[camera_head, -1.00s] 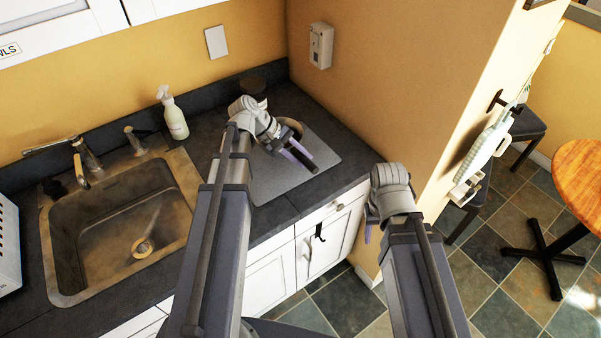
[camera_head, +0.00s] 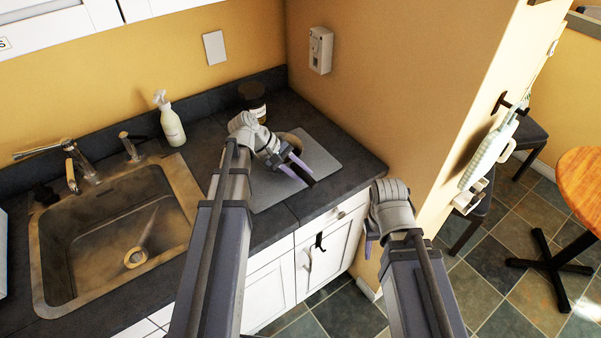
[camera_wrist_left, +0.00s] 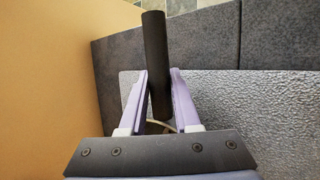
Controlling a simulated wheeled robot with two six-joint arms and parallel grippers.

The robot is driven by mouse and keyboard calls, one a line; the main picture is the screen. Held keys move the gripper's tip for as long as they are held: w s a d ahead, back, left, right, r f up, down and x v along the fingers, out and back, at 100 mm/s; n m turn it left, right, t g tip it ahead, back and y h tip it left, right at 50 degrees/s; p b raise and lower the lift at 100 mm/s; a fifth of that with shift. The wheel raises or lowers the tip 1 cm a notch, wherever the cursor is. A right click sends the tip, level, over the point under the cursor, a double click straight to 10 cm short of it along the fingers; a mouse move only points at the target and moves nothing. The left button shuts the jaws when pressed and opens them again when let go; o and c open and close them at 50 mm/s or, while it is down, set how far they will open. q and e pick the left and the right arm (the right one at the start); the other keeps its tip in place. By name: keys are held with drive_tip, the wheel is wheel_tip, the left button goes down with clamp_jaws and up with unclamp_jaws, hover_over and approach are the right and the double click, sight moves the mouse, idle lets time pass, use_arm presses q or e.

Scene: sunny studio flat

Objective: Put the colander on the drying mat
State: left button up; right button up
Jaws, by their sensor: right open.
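The colander (camera_head: 290,141) shows in the head view as a small round tan bowl, partly hidden behind my left gripper (camera_head: 298,168). Its dark handle (camera_wrist_left: 156,50) runs between the two purple fingers in the left wrist view, with the fingers close against both sides. The bowl is over the grey drying mat (camera_head: 322,155); I cannot tell whether it touches it. The speckled mat also fills the right of the wrist view (camera_wrist_left: 250,115). My right gripper (camera_head: 372,238) is open and empty, in front of the counter's right corner.
A sink (camera_head: 120,235) lies left of the mat, with a spray bottle (camera_head: 172,126) behind it. A dark jar (camera_head: 253,100) stands behind the mat. The wall (camera_head: 390,90) closes the counter's right side. A round wooden table (camera_head: 582,185) stands far right.

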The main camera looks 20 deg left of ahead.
use_arm(q)
drive_tip(key=o, duration=0.4)
drive_tip(key=shift+r, duration=0.1)
drive_tip(key=shift+r+p, duration=0.25)
drive_tip(key=shift+p, duration=0.05)
drive_tip(key=p+v, duration=0.8)
drive_tip(key=v, duration=0.3)
drive_tip(key=s+d+f+m+g+y, duration=0.1)
drive_tip(key=s+d+m+y, duration=0.2)
drive_tip(key=d, duration=0.3)
drive_tip(key=s+d+f+m+y, duration=0.2)
drive_tip(key=s+d+m+y, duration=0.1)
drive_tip(key=s+d+m, duration=0.3)
drive_tip(key=s+d+f+m+g+y, duration=0.1)
drive_tip(key=s+d+m+y, duration=0.2)
drive_tip(key=d, duration=0.5)
drive_tip(key=shift+s+f+m+g+p, duration=0.3)
drive_tip(key=shift+s+m+p, duration=0.1)
drive_tip(key=shift+s+m, duration=0.35)
